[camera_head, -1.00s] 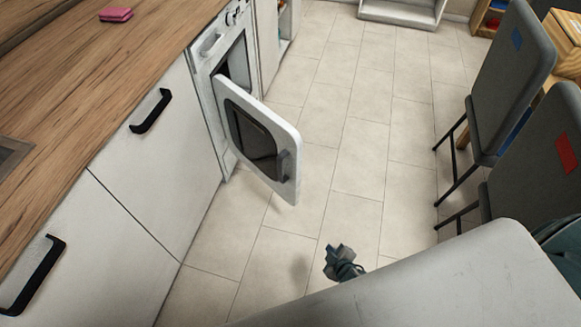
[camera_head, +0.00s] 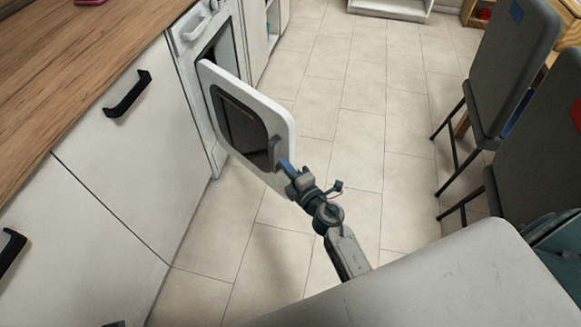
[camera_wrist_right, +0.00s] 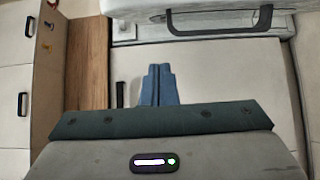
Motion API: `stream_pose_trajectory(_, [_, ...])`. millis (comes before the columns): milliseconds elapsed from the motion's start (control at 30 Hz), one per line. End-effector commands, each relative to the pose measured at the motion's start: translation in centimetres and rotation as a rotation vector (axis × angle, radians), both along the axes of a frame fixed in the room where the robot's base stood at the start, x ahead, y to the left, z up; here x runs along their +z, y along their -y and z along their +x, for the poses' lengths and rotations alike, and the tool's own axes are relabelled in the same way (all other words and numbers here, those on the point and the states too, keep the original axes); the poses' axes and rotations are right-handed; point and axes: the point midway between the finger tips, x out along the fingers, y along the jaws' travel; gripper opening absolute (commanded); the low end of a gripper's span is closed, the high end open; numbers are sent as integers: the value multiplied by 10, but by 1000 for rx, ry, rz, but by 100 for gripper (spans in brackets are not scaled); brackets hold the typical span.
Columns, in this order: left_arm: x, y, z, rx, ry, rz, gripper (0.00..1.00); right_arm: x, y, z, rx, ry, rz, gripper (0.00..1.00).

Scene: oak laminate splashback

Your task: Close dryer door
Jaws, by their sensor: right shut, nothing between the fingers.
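The dryer door (camera_head: 240,125), white with a dark window, stands open, swung out from the dryer (camera_head: 190,35) into the aisle. Its grey handle (camera_head: 277,150) is near the free edge. My right gripper (camera_head: 286,167) is shut and empty, with its blue fingertips right at the handle in the head view; I cannot tell whether they touch. In the right wrist view the closed blue fingers (camera_wrist_right: 158,85) point up toward a white panel with a grey bar handle (camera_wrist_right: 220,30), with a gap visible between them.
White cabinet fronts with black handles (camera_head: 127,94) and a wooden worktop (camera_head: 70,60) run along the left. Grey chairs (camera_head: 505,70) stand at the right. A pale surface (camera_head: 440,285) fills the lower right. Tiled floor (camera_head: 350,130) between is clear.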

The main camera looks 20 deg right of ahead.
Motion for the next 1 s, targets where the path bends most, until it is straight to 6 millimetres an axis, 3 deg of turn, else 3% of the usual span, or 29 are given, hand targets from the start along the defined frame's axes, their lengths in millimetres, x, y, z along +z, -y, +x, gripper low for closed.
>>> stream_pose_trajectory(300, [6, 1, -1, -1, 8, -1, 36, 0, -14, 67, 0, 1, 2, 0])
stream_pose_trajectory(600, [14, 3, -2, -7, 32, -6, 36, -1, 19, 81, 0, -1, 1, 0])
stream_pose_trajectory(1000, [13, 4, -2, -6, 37, -11, 36, -1, 22, 82, 0, -2, 3, 0])
